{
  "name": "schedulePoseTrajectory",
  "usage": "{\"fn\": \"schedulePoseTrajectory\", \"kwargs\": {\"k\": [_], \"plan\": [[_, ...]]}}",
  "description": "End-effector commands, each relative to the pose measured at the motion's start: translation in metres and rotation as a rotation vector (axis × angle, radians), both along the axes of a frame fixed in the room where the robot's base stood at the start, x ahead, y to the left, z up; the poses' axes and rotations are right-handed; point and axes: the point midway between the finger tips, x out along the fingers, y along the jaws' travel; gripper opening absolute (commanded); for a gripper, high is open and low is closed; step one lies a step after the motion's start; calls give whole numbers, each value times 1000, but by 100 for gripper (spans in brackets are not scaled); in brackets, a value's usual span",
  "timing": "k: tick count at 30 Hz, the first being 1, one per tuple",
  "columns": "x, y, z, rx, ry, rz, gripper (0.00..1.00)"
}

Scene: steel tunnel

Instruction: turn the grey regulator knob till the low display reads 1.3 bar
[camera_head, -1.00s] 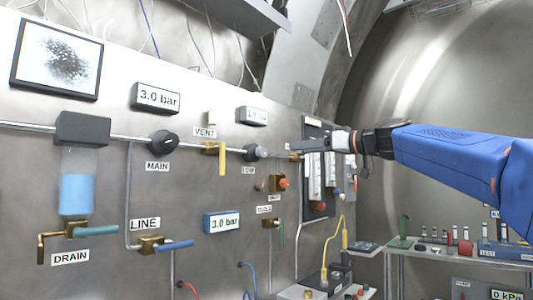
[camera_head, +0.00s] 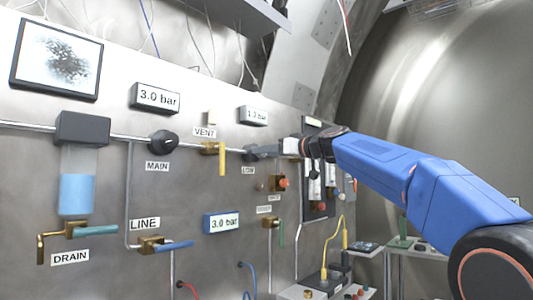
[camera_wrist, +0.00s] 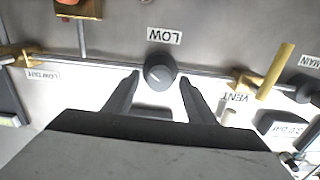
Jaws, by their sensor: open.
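The grey LOW regulator knob (camera_wrist: 160,72) is round and dark with a pale pointer mark, on the steel panel's pipe in the wrist view. Its LOW label (camera_wrist: 164,36) appears upside down there. My gripper (camera_wrist: 158,82) is open, with one finger on each side of the knob; whether the fingers touch it I cannot tell.
The yellow VENT handle (camera_head: 222,160) and the dark MAIN knob (camera_head: 164,142) are left of my gripper. Orange-red button (camera_head: 282,183) is just below. The MAIN display (camera_head: 156,98) and the LINE display (camera_head: 222,222) both read 3.0 bar.

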Motion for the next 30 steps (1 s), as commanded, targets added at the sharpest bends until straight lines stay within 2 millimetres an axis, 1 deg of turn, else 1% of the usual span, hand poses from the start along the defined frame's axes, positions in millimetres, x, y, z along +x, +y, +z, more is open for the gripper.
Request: {"fn": "schedulePoseTrajectory", "kwargs": {"k": [4,11,12,17,22,30], "plan": [[4,5,0,-1,-1,0,51],[4,5,0,-1,-1,-1,51],[4,5,0,-1,-1,-1,49],[4,5,0,-1,-1,-1,10],[4,5,0,5,6,0,10],[4,5,0,55,70,0,10]]}}
